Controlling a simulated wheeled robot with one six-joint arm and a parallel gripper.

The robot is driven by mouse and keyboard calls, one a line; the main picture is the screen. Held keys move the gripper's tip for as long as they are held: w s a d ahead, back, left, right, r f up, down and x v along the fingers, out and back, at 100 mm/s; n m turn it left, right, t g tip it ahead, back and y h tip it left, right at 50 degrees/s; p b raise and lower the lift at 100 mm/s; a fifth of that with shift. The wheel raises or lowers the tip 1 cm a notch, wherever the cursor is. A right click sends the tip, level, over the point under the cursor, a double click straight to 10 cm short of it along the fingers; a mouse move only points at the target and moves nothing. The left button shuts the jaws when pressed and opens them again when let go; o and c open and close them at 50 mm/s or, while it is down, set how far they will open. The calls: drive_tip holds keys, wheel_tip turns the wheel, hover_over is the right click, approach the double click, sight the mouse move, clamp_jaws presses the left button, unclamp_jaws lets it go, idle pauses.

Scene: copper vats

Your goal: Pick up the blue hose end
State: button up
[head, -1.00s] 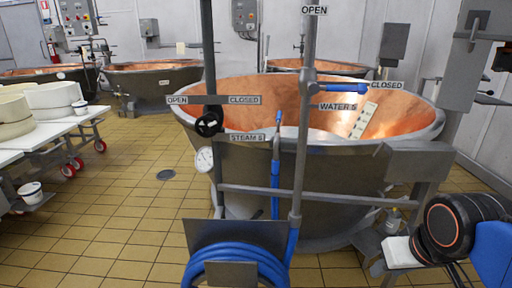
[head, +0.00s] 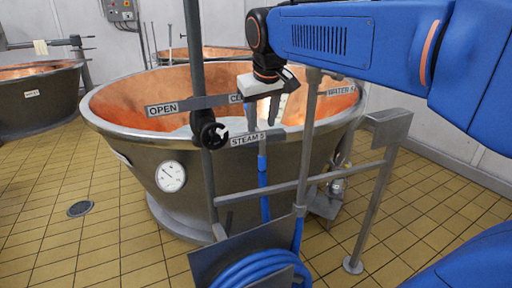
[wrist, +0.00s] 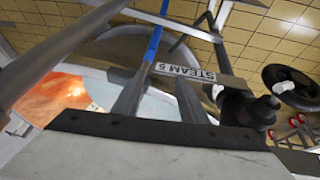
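The blue hose (head: 264,182) hangs upright in front of the copper vat (head: 130,135), below the STEAM 5 sign (head: 257,138). Its top end is hard to make out in the head view, near my fingers and the sign. In the wrist view a blue length of hose (wrist: 154,42) shows just beyond the fingertips, close to the left finger. My gripper (head: 262,115) points down over the near rim of the vat, above the hose. Its two fingers are apart in the wrist view (wrist: 163,80), with nothing seen between them.
A grey upright pipe with a black valve wheel (head: 209,134) stands left of my gripper, and another upright pipe (head: 306,150) stands close on the right. A rail crosses below. Coiled blue hose (head: 255,272) hangs at the bottom.

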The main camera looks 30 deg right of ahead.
drive_tip(key=w+d+r+h, duration=0.1)
drive_tip(key=w+d+r, duration=0.1)
drive_tip(key=w+r, duration=0.4)
drive_tip(key=w+d+r, duration=0.2)
drive_tip(key=w+r, duration=0.1)
drive_tip(key=w, duration=0.5)
drive_tip(key=shift+m, duration=0.3)
drive_tip(key=x, duration=1.7)
clamp_jaws()
